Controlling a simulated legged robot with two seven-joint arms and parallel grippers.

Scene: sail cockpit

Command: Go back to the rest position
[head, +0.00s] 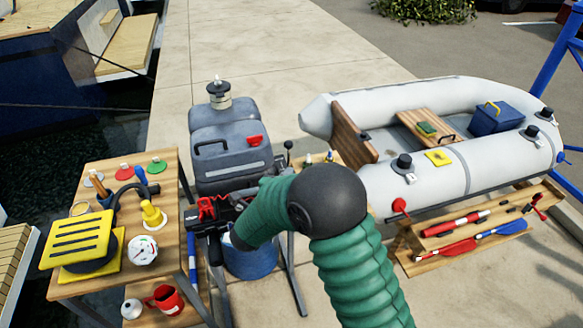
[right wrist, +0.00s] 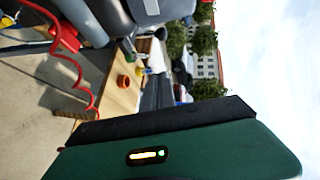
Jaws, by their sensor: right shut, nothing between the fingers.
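My right arm reaches in from the bottom right of the head view, bends at its dark round elbow and points left, in front of the outboard motor (head: 230,150). Its forearm hides part of the motor's lower side and stand. The forearm's end hides most of my right gripper in the head view. In the right wrist view the gripper (right wrist: 170,122) fills the lower part, green with a black edge. It is shut and holds nothing. A red coiled cord (right wrist: 76,75) hangs from a red part at the left of that view. My left gripper is not in view.
A wooden table (head: 178,245) at the left holds discs, a yellow slotted piece and a gauge. A blue bucket (head: 250,262) stands beneath the motor. A grey inflatable boat (head: 470,170) lies at the right, with a wooden bench (head: 420,262) before it. Paving behind is clear.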

